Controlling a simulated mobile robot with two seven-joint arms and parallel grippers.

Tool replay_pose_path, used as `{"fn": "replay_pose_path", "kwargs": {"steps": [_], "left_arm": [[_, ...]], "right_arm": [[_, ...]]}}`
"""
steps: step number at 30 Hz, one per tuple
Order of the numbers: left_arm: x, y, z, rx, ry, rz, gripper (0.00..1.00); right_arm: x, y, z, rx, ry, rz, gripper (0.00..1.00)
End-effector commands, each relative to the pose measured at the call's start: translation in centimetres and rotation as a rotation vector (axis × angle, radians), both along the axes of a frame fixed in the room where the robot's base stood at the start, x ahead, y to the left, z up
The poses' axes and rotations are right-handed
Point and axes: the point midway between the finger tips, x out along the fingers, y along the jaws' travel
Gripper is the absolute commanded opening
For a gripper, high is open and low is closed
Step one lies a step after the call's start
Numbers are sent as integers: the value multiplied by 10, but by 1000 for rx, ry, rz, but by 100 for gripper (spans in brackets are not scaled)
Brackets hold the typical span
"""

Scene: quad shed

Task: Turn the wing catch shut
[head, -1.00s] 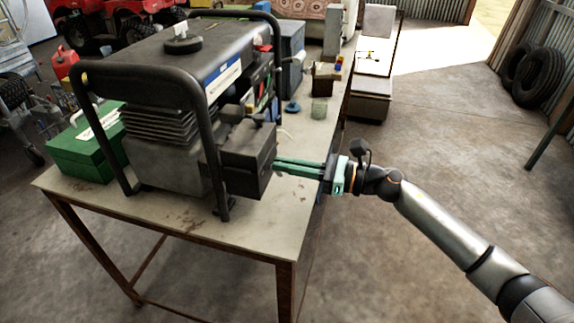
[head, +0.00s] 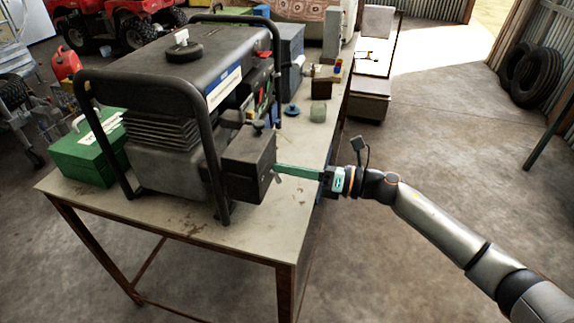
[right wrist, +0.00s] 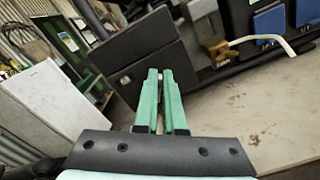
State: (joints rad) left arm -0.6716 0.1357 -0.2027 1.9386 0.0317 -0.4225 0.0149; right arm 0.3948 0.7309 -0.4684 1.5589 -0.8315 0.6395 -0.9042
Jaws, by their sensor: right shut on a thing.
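The black generator (head: 190,100) stands on the table, with a black box-shaped cover (head: 246,168) on its near right side. My right gripper (head: 278,168) comes in level from the right, its green fingertips at the cover's right face. In the right wrist view, the fingers (right wrist: 161,78) are nearly together, with a small grey piece, seemingly the wing catch (right wrist: 160,74), between their tips against the dark cover (right wrist: 140,62). A small light bit of the catch (head: 277,178) seems to show just under the fingertips. The fingers hide most of the catch. My left gripper is out of view.
The generator's tube frame (head: 213,150) rises close beside the cover. A green box (head: 88,155) sits left on the table (head: 180,222). A small jar (head: 318,113) and a blue item (head: 291,109) stand farther back. Open floor lies right of the table.

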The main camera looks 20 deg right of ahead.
Motion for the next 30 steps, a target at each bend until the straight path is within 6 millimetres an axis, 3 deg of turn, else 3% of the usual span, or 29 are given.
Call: {"fn": "replay_pose_path", "kwargs": {"steps": [9,30], "left_arm": [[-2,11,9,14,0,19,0],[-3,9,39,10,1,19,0]], "right_arm": [[-1,0,-9,161,266,8,0],[0,0,-15,488,746,10,0]]}}
